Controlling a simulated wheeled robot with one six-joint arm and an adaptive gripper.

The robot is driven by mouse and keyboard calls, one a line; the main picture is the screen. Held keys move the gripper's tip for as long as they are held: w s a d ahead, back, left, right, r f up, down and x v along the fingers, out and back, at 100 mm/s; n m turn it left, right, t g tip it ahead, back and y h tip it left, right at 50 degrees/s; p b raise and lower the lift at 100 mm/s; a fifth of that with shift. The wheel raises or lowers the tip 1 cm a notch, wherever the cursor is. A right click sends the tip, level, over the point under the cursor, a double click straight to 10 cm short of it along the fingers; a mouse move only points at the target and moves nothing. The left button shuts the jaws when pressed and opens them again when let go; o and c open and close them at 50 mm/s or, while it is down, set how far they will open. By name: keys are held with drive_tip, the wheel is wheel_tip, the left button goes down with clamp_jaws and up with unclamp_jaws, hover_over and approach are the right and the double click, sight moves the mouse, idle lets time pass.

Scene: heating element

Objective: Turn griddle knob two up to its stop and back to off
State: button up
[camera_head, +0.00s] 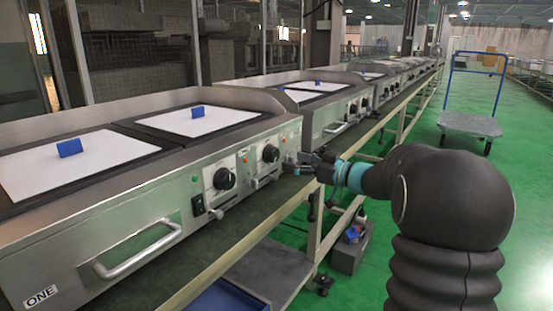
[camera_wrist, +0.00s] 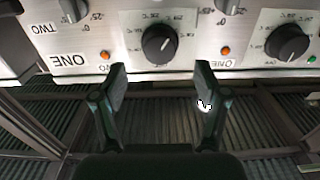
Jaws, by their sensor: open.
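The nearest griddle (camera_head: 150,222) has two round black knobs on its front panel, a left knob (camera_head: 224,178) and a right knob (camera_head: 270,153). My gripper (camera_head: 300,161) is just right of the right knob in the head view. In the wrist view the panel appears upside down. My gripper (camera_wrist: 160,74) is open there, its two fingers apart and nothing between them. A black knob (camera_wrist: 160,43) lies beyond the gap, apart from the fingertips. Another knob (camera_wrist: 287,43) is to the right. I cannot tell from the labels which knob is number two.
Small levers (camera_wrist: 75,10) stick out from the panel near the knobs. A bar handle (camera_head: 138,248) projects from the nearest griddle's front. More griddles (camera_head: 330,98) continue along the bench. A blue-framed trolley (camera_head: 470,123) stands on the open green floor at the right.

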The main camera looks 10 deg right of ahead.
sight(276, 156)
drive_tip(key=x, duration=0.6)
drive_tip(key=shift+w+a, duration=0.2)
drive_tip(key=c, duration=1.2)
